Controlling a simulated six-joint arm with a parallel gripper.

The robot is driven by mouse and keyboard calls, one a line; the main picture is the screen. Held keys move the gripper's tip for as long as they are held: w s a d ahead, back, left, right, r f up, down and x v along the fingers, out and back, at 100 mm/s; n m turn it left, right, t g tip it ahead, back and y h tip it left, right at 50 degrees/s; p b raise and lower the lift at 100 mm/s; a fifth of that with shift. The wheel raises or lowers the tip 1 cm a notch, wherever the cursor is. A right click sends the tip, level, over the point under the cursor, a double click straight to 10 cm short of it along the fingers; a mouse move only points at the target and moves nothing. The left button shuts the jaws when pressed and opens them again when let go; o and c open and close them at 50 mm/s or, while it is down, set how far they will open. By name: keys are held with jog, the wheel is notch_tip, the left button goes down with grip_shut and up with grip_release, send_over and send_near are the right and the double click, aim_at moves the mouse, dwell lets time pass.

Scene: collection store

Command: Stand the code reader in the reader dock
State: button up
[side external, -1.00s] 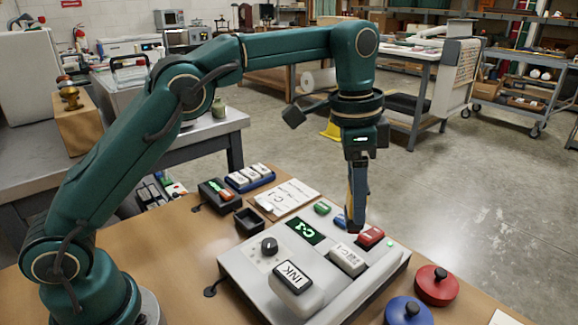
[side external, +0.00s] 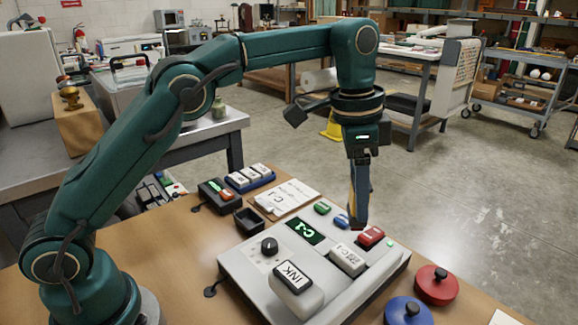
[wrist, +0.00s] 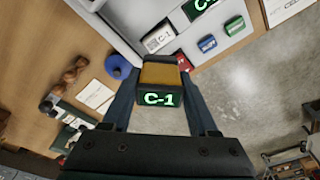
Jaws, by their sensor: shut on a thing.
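In the side view the reader is mostly hidden between the fingers. The fingers point down, above the back right part of the white machine. A small black open-topped holder (side external: 249,221), which looks like the reader dock, stands empty on the table left of the machine. The dock is not in the wrist view.
Red (side external: 436,286) and blue (side external: 408,312) knobbed discs lie right. A black device (side external: 211,194) and labelled card (side external: 287,197) are behind the holder.

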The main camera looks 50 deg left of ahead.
jog(key=s+a+f+n, duration=0.2)
jog(key=a+n, duration=0.1)
jog(key=a, duration=0.5)
jog(key=s+a+f+n+y, duration=0.1)
jog(key=s+a+n, duration=0.15)
jog(key=a, duration=0.45)
jog(key=s+a+f+n, duration=0.2)
jog(key=a+n, duration=0.2)
jog(key=a, duration=0.4)
jog(key=shift+m, duration=0.25)
jog(key=shift+w+d+f, duration=0.1)
jog(key=shift+w+f, duration=0.05)
jog(key=shift+f, duration=1.3)
jog(key=shift+w+d+f, duration=0.1)
jog(key=shift+f, duration=1.35)
jog(key=shift+f, duration=0.6)
jog(key=o, duration=0.8)
jog(key=shift+r, duration=0.1)
jog(key=r, duration=0.3)
jog(key=s+r, duration=0.1)
jog(key=r, duration=0.6)
jog(key=shift+s+r, duration=0.2)
jog(key=shift+r, duration=0.15)
